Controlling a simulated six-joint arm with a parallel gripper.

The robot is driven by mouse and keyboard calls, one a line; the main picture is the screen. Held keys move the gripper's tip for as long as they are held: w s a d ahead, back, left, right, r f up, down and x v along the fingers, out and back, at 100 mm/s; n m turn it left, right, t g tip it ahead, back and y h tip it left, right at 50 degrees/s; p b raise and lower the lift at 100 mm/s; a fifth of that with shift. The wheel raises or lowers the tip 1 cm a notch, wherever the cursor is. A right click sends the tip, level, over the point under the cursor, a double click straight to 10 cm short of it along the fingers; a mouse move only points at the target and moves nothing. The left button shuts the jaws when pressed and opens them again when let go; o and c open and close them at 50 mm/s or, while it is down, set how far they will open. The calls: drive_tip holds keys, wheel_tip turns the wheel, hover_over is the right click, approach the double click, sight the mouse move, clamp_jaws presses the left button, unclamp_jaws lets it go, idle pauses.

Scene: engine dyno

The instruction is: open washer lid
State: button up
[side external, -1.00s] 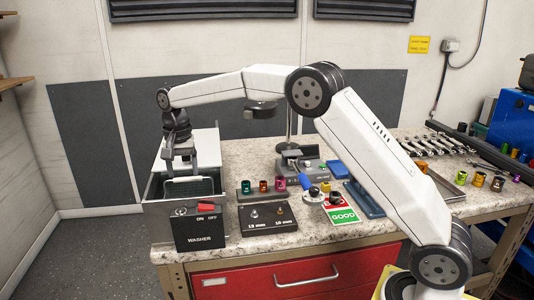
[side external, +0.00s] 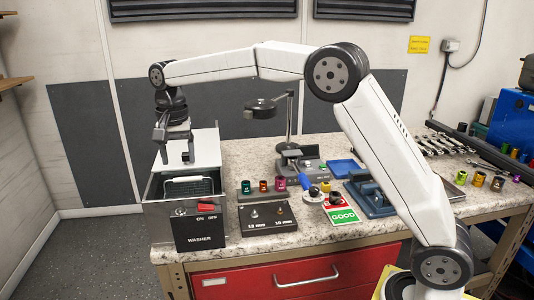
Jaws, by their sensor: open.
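The washer (side external: 200,232) is a grey metal box at the left end of the bench, with a black front panel marked WASHER and a red ON/OFF switch. Its pale lid (side external: 207,148) stands raised and tilted back at the rear, leaving the tank open. A basket (side external: 189,187) with a light handle shows inside. My gripper (side external: 177,160) is open and empty, pointing down in front of the lid and above the basket. I cannot tell whether a finger touches the lid.
Right of the washer are a black block (side external: 267,218) with two pegs, several coloured sockets (side external: 263,186), a magnifier stand (side external: 289,125) and a green GOOD card (side external: 342,216). The grey wall panel stands behind the bench.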

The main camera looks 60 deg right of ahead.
drive_tip(key=shift+s+a+f+n+t, duration=0.4)
drive_tip(key=shift+s+n+t, duration=0.2)
drive_tip(key=shift+n, duration=0.1)
drive_tip(key=shift+s+a+f+n+t, duration=0.25)
drive_tip(key=shift+s+f+n+t, duration=0.35)
drive_tip(key=shift+s+f, duration=0.4)
drive_tip(key=shift+s+a+f+n+t, duration=0.2)
drive_tip(key=shift+s+f+n+t, duration=0.3)
drive_tip(key=shift+s+f+n, duration=0.45)
drive_tip(key=s+d+f+n, duration=0.1)
drive_tip(key=s+d+f, duration=0.1)
drive_tip(key=s+f, duration=0.2)
drive_tip(key=s+d+f+n, duration=0.2)
drive_tip(key=s+f, duration=0.3)
drive_tip(key=s, duration=0.5)
drive_tip(key=shift+s+d+f, duration=0.2)
drive_tip(key=shift+d, duration=0.4)
drive_tip(key=shift+r, duration=0.1)
